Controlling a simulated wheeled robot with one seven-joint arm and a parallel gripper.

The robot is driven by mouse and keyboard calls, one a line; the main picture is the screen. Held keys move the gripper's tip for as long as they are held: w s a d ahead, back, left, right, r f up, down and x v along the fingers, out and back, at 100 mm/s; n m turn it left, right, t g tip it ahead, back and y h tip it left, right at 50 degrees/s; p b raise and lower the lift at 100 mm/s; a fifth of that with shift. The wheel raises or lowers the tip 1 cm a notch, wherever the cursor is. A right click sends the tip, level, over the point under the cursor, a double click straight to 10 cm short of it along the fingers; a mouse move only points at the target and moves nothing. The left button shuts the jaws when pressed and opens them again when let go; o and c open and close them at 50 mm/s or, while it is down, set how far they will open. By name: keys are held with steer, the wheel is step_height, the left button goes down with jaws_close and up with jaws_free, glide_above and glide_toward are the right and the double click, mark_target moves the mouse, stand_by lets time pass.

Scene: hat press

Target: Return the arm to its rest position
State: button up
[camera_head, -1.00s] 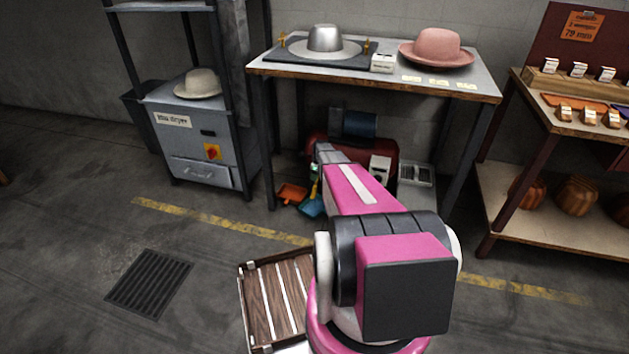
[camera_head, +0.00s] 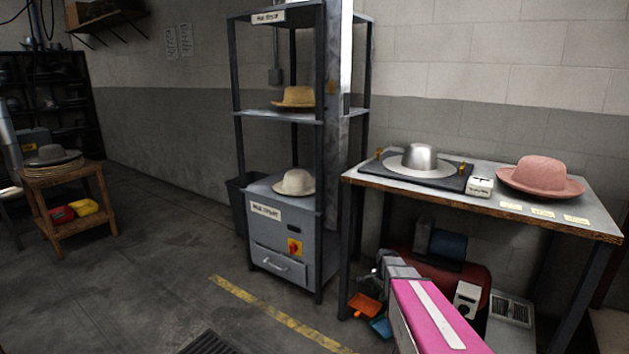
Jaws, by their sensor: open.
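My pink arm (camera_head: 436,312) reaches up from the bottom edge, right of centre, with a white stripe along its link. My gripper (camera_head: 374,270) is at its far end, small and dark, in front of the space under the worktable. It is open, and I see nothing held in it. The base of the arm is out of the frame.
A worktable (camera_head: 385,192) holds a silver hat form (camera_head: 420,160) and a pink hat (camera_head: 541,177). A shelf rack (camera_head: 240,120) with a grey dryer cabinet (camera_head: 275,240) stands left of it. A wooden stool (camera_head: 82,190) is far left. The floor between is clear.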

steer(key=s+a+r+n, duration=0.4)
steer(key=s+r+n, duration=0.2)
steer(key=s, duration=0.4)
steer(key=s+a+r+n, duration=0.4)
steer(key=s+r+n, duration=0.2)
steer(key=s, duration=0.4)
steer(key=shift+r+n+h, duration=0.15)
steer(key=shift+n+h, duration=0.25)
steer(key=shift+n, duration=0.1)
